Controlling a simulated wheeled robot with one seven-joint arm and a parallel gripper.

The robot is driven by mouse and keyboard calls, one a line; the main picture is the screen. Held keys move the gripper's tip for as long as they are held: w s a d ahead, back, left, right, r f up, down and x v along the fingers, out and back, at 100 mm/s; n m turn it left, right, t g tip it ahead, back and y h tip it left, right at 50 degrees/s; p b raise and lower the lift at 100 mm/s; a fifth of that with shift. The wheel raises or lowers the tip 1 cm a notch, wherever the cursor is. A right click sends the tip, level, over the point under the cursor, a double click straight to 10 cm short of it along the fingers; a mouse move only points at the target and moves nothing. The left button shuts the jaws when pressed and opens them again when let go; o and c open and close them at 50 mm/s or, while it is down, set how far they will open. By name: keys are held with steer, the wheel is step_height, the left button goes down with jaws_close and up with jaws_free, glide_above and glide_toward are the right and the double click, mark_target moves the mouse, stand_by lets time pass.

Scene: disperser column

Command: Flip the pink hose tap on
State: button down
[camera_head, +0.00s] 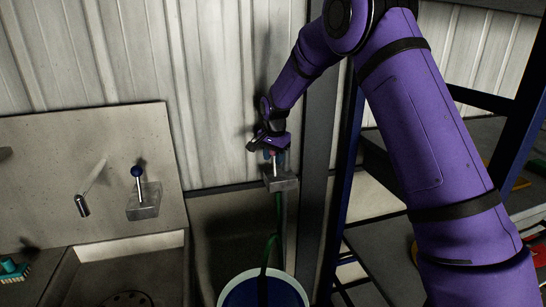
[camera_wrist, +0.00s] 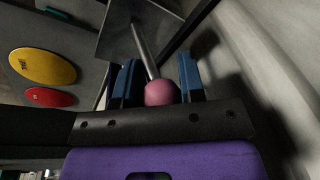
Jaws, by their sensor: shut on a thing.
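The pink hose tap is a pink ball knob (camera_wrist: 160,93) on a metal rod (camera_wrist: 144,48) that rises from a grey block, seen in the head view (camera_head: 283,183). My gripper (camera_wrist: 158,82) has its blue fingers on either side of the knob and is shut on it. In the head view my gripper (camera_head: 271,152) is at the top of the lever, above the block, and mostly hides the knob. The lever looks about upright in the head view. A green hose (camera_head: 278,210) hangs from the block.
A bucket (camera_head: 226,297) stands below the hose. To the left are a sink with a spout (camera_head: 82,205) and a blue-knobbed tap (camera_head: 137,172). A dark post (camera_head: 318,150) and shelf frame stand close right. Yellow (camera_wrist: 43,66) and red discs (camera_wrist: 50,97) lie on the shelf.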

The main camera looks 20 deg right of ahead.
steer(key=s+t, duration=0.2)
steer(key=t, duration=0.2)
steer(key=shift+s+a+r, duration=0.15)
steer(key=shift+s+r, duration=0.15)
steer(key=shift+s, duration=0.1)
steer(key=shift+s+f+t, duration=0.1)
steer(key=shift+s+t, duration=0.4)
steer(key=shift+t, duration=0.5)
steer(key=shift+s+f+t, duration=0.1)
steer(key=shift+s+t, duration=0.4)
steer(key=shift+t, duration=0.5)
steer(key=c, duration=0.8)
jaws_free()
steer(key=shift+o, duration=0.2)
steer(key=shift+s, duration=0.15)
steer(key=v, duration=1)
steer(key=shift+s, duration=0.3)
